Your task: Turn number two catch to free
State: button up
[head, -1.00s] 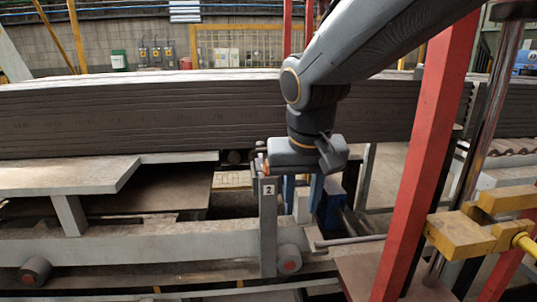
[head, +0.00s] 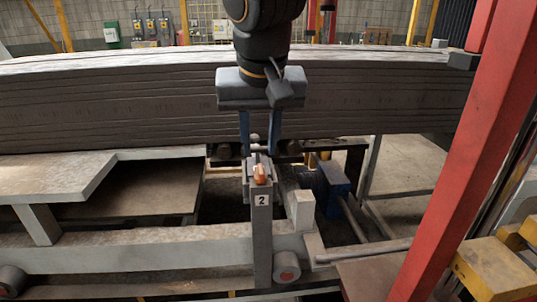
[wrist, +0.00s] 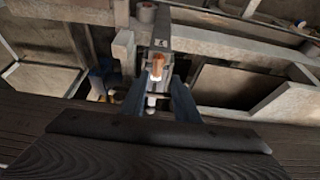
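The number two catch is a grey post with a "2" plate (head: 261,200). A copper-orange knob (head: 261,174) sits at its top, with a pale piece just behind it. The knob also shows in the wrist view (wrist: 157,67), ahead of and between my fingers. My gripper (head: 260,152) is open, its two blue fingers pointing down just above and behind the knob. In the wrist view the pale piece (wrist: 151,101) lies between the fingers. I see no finger touching the catch, though the depth is hard to judge.
A long stack of dark slabs (head: 120,105) runs behind my gripper. A red slanted post (head: 440,170) and yellow clamp (head: 495,270) stand at right. A blue block (head: 333,190) sits right of the catch. A grey rail (head: 140,250) runs left along the front.

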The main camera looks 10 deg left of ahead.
aim_at(261, 169)
jog(key=x, duration=0.3)
jog(key=p+x, duration=0.1)
jog(key=x, duration=0.3)
jog(key=shift+w+d+f, duration=0.2)
jog(key=shift+f, duration=0.05)
grip_shut()
